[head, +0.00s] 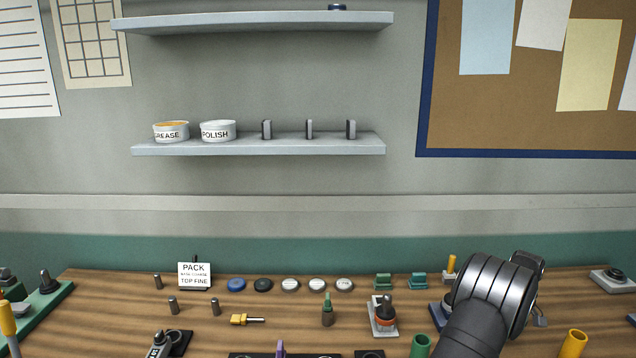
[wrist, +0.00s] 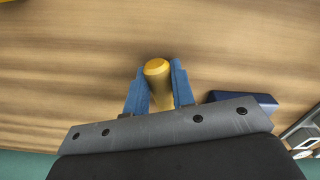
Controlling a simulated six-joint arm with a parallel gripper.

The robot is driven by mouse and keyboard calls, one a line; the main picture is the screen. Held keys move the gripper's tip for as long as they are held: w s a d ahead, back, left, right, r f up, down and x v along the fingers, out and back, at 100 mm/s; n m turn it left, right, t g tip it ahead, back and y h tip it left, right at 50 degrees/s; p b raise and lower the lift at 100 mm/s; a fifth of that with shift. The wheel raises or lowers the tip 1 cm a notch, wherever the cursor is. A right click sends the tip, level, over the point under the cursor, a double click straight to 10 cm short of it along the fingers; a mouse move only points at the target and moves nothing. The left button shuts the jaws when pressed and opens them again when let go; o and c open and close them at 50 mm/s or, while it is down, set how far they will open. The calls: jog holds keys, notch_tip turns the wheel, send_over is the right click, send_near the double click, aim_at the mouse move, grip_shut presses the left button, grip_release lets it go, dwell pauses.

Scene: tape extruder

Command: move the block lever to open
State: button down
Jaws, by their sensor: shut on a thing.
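A yellow round-topped handle (wrist: 157,68), which I take to be the block lever, stands between the two blue fingers of my gripper (wrist: 158,72) in the wrist view. The fingers are shut on it, one on each side. Its lower part and base are hidden by the gripper body. In the head view my arm covers the fingers and the held handle, at the right of the bench. Whether the lever stands open or closed cannot be told.
A dark blue part (wrist: 240,97) lies right of the fingers in the wrist view. A yellow cup (head: 575,343) and green cup (head: 420,346) stand near the front.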

jog(key=shift+w+d+r+n, duration=0.1)
jog(key=shift+w+d+n, duration=0.4)
jog(key=shift+d+n, duration=0.3)
jog(key=shift+w+d+n, duration=0.45)
jog(key=shift+d+n, duration=0.25)
jog(key=shift+n, duration=0.2)
jog(key=shift+w+d+n, duration=1.3)
jog(key=shift+w+n, duration=0.05)
jog(key=shift+n, duration=0.45)
jog(key=c, duration=1.1)
grip_release()
jog(key=shift+s, duration=0.1)
jog(key=shift+c, duration=0.2)
